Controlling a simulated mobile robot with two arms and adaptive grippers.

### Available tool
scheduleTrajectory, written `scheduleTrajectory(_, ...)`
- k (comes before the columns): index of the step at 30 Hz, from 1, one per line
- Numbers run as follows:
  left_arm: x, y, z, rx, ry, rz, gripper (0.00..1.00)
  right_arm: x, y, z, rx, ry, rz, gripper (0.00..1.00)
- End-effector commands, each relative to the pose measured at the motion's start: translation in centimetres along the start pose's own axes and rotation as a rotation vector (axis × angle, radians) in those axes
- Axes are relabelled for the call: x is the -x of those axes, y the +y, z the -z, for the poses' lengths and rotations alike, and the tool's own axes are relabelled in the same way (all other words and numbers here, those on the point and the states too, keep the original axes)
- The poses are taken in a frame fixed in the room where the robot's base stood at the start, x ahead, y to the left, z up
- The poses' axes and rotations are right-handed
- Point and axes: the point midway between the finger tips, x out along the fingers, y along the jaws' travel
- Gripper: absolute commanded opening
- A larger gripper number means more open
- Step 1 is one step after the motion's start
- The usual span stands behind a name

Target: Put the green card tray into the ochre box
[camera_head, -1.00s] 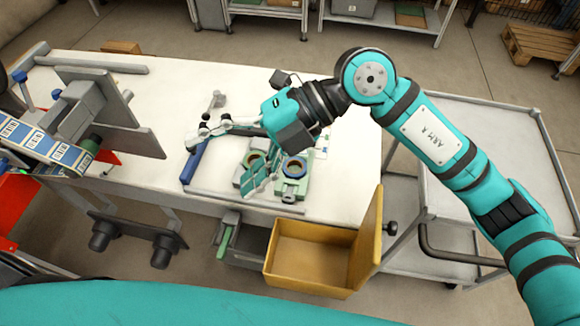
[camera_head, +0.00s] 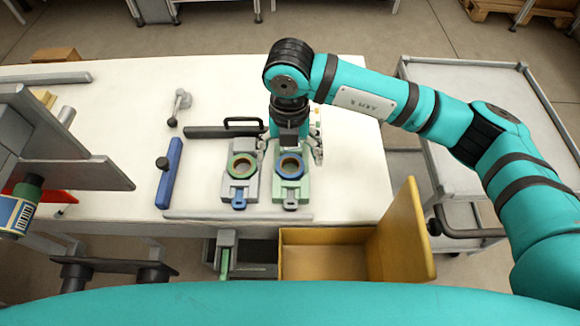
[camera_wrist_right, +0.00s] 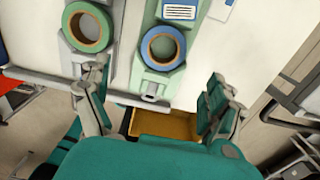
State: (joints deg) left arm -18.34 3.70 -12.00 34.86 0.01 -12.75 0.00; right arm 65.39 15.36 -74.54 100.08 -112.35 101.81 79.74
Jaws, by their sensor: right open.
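A green surface with a blue-and-white card (camera_wrist_right: 180,12) shows at the top of the right wrist view, cut by the edge; I take it for the green card tray. I cannot tell where it ends against the green reel holder (camera_head: 291,190) below it. In the head view my right gripper hides most of this spot. The ochre box (camera_head: 405,235) stands open below the table's front edge, its lid raised at the right. My right gripper (camera_head: 290,147) is open and empty over the green holder; its spread fingers also show in the wrist view (camera_wrist_right: 152,80). My left gripper is not seen.
A grey holder (camera_head: 239,188) with a green reel stands left of the green one. A blue bar (camera_head: 170,172), a dark handled piece (camera_head: 220,131) and a small metal tool (camera_head: 179,106) lie further left. A grey trolley (camera_head: 440,80) stands right.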

Motion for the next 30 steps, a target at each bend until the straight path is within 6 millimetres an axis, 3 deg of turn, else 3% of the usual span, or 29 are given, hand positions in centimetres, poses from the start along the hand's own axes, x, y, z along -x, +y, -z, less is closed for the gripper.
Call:
scheduleTrajectory(4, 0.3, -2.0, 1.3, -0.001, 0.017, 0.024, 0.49, -1.8, -0.1, 0.0, -0.001, 0.002, 0.001, 0.92)
scheduleTrajectory(10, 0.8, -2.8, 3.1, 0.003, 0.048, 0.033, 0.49, -3.2, -0.1, 0.1, -0.001, 0.004, 0.001, 0.92)
scheduleTrajectory(18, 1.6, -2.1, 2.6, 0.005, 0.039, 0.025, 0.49, -7.0, -0.3, 0.2, -0.001, 0.003, 0.000, 0.92)
scheduleTrajectory(27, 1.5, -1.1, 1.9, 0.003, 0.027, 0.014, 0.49, -7.5, -0.2, 0.2, 0.000, 0.000, -0.001, 0.92)
scheduleTrajectory(30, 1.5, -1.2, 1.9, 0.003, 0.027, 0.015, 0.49, -7.5, -0.2, 0.2, 0.000, 0.000, -0.001, 0.79)
